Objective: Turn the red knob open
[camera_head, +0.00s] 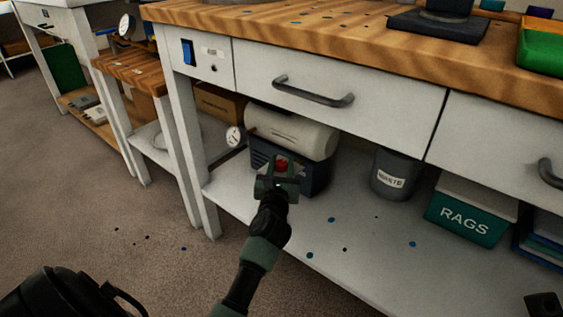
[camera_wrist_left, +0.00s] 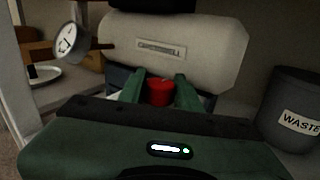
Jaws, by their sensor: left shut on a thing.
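The red knob (camera_head: 282,165) sits low on the front of a cream tank unit (camera_head: 292,132) on the lower shelf under the workbench. In the left wrist view the red knob (camera_wrist_left: 160,92) lies between the two green fingers of my left gripper (camera_wrist_left: 159,88). My left gripper (camera_head: 280,172) is shut on the knob in the head view, and its arm comes up from the bottom. The fingers hide part of the knob's sides. A round white pressure gauge (camera_wrist_left: 68,42) is on the tank's left.
A grey waste bin (camera_head: 397,175) and a teal rags box (camera_head: 470,210) stand right of the tank on the shelf (camera_head: 335,245). The bench drawer with its handle (camera_head: 313,92) overhangs above. Shelf space in front is clear apart from small blue spots.

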